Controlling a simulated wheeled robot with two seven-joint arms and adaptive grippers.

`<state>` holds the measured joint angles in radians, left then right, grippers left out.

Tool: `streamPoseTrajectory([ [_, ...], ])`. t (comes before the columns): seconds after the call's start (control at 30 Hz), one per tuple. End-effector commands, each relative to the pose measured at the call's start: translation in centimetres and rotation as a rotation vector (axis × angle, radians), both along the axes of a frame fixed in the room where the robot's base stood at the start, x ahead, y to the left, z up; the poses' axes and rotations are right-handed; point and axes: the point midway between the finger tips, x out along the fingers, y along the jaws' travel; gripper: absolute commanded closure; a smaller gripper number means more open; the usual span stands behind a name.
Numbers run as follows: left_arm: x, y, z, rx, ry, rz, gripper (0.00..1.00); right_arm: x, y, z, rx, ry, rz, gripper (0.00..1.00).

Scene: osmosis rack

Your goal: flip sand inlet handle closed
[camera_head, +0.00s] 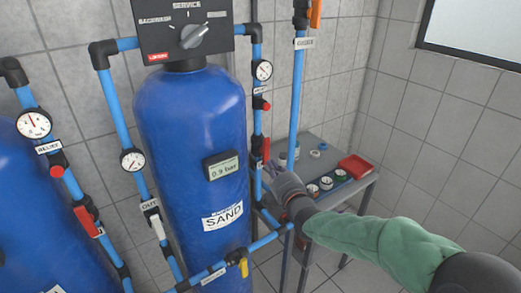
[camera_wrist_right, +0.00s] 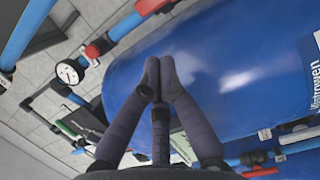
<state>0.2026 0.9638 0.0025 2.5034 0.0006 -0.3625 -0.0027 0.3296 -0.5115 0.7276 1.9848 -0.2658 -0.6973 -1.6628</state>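The blue sand tank (camera_head: 190,130) stands upright with a "SAND" label. The pipe on its right (camera_head: 257,185) carries a gauge, a red knob and a red handle (camera_head: 257,146), which lies roughly along the pipe. My right gripper (camera_head: 271,169) is just below and right of this handle. In the right wrist view the gripper's fingertips (camera_wrist_right: 159,64) meet in front of the tank (camera_wrist_right: 215,75), with nothing seen between them. A red handle (camera_wrist_right: 152,5) shows there at the top edge, apart from the fingers. My left gripper is out of view.
A grey table (camera_head: 345,192) with a red tray (camera_head: 355,166) and several small containers stands behind my right arm. Another blue pipe (camera_head: 297,95) runs upright close to the gripper. A second blue tank (camera_head: 40,220) and more pipes are at left.

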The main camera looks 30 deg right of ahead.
Motion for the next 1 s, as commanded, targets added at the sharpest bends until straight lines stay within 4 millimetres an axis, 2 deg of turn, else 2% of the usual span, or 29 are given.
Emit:
streamPoseTrajectory([
  [0.27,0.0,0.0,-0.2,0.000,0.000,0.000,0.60,1.0,-0.1,-0.1,0.001,0.002,0.001,1.00],
  [0.7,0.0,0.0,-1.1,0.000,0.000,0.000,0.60,7.4,-1.2,-0.3,0.002,0.003,0.002,1.00],
  [1.0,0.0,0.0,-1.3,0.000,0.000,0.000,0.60,9.7,-1.6,-0.1,0.002,0.001,0.001,1.00],
])
